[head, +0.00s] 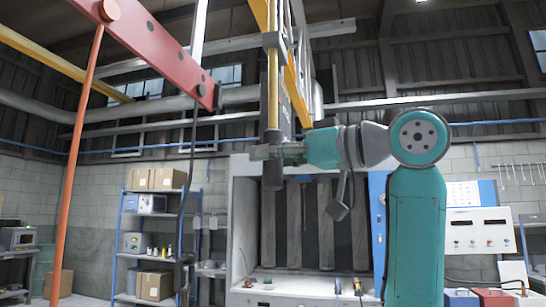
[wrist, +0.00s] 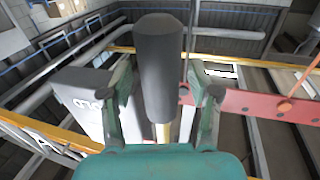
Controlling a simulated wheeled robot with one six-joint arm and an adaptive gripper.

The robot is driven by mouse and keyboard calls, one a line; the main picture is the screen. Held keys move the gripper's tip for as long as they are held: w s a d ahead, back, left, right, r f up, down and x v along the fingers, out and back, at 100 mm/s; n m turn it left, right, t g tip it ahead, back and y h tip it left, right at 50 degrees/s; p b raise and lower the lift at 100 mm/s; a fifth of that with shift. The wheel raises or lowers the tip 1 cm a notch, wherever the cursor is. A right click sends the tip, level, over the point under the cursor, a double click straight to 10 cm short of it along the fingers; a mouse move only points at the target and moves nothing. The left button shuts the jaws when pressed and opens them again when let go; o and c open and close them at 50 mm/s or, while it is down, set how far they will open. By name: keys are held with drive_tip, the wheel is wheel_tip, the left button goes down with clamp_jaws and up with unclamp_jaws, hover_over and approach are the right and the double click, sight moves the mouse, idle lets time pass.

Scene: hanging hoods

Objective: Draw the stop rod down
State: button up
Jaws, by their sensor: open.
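The stop rod (head: 273,85) appears to be the brass-yellow rod hanging upright from above, with a dark cylindrical grip (head: 272,178) at its lower end. My gripper (head: 262,154) reaches in from the right at the height of this grip. In the wrist view the dark grip (wrist: 160,65) stands between the two spread fingers of my gripper (wrist: 167,86). A gap shows on each side, so the fingers look apart from it. A short piece of the brass rod (wrist: 162,132) shows below the grip, near the palm. Part of the grip is hidden by my gripper in the head view.
A red beam (head: 155,45) slopes across the upper left, with an orange rod (head: 75,160) hanging from it. A dark cable (head: 186,190) hangs left of the grip. A pale hood cabinet (head: 245,225) stands behind my gripper. Blue shelving (head: 121,235) holds boxes farther left.

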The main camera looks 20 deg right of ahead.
clamp_jaws()
drive_tip(key=shift+f, duration=3.3)
unclamp_jaws()
drive_tip(key=v, duration=1.2)
